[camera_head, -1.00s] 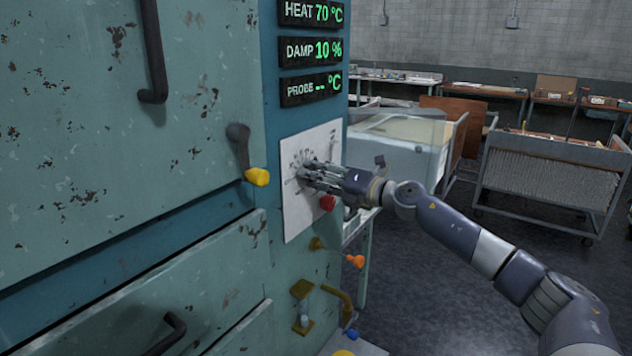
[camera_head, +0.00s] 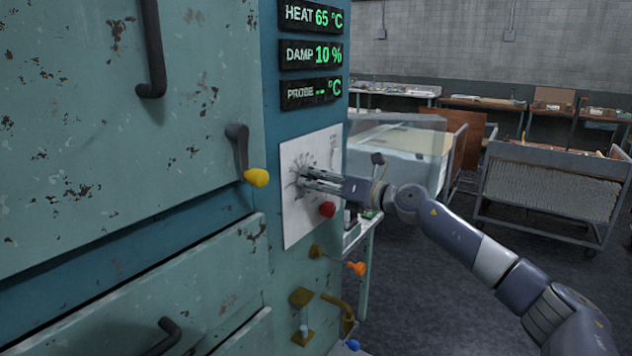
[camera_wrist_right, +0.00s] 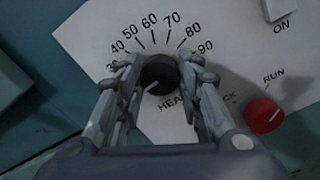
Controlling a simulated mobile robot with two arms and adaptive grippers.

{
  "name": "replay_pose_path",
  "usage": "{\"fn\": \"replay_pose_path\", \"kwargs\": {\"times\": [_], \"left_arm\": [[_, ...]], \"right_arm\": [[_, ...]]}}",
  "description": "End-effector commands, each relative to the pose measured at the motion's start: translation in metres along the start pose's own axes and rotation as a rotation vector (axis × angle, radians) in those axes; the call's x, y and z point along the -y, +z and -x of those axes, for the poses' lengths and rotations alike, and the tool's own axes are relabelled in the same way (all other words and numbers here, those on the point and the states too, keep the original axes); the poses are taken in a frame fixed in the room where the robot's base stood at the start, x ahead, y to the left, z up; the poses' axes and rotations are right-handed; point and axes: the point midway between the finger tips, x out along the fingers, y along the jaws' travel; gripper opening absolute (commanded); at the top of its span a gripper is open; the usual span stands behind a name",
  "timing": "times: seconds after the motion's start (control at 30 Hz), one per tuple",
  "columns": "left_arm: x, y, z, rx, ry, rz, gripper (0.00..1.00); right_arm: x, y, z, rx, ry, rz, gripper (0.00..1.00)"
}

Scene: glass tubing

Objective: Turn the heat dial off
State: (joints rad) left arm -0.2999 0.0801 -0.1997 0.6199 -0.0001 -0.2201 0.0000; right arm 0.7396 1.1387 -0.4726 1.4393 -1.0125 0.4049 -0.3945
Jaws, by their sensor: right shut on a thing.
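The black heat dial (camera_wrist_right: 158,76) sits on the white control plate (camera_head: 311,215), with a printed scale from about 30 to 90 around it. My right gripper (camera_wrist_right: 160,72) is shut on the dial, one finger on each side of it. In the head view my right gripper (camera_head: 303,180) reaches the plate from the right and hides most of the dial. A light pointer line on the dial points to the lower left in the wrist view. The heat display (camera_head: 313,17) reads 65 °C. My left gripper is not in view.
A red knob (camera_head: 327,209) marked RUN sits on the plate below my gripper; it also shows in the wrist view (camera_wrist_right: 264,115). An orange knob (camera_head: 356,268) is below. Carts stand at the right.

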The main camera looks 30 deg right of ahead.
Motion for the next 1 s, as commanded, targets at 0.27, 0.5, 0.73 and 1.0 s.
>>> {"fn": "replay_pose_path", "kwargs": {"times": [0.27, 0.5, 0.73, 1.0], "left_arm": [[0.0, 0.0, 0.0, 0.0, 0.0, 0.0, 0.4], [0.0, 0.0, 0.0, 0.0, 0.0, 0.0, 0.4], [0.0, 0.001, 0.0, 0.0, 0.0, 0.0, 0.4], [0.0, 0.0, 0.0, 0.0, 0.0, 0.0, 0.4]], "right_arm": [[0.001, -0.003, 0.0, -0.007, 0.0, 0.003, 0.47], [0.0, -0.002, 0.0, -0.004, 0.0, 0.001, 0.54], [0.001, -0.001, 0.004, -0.003, -0.002, 0.0, 0.54], [0.001, -0.003, 0.032, -0.007, -0.003, 0.002, 0.54]]}}
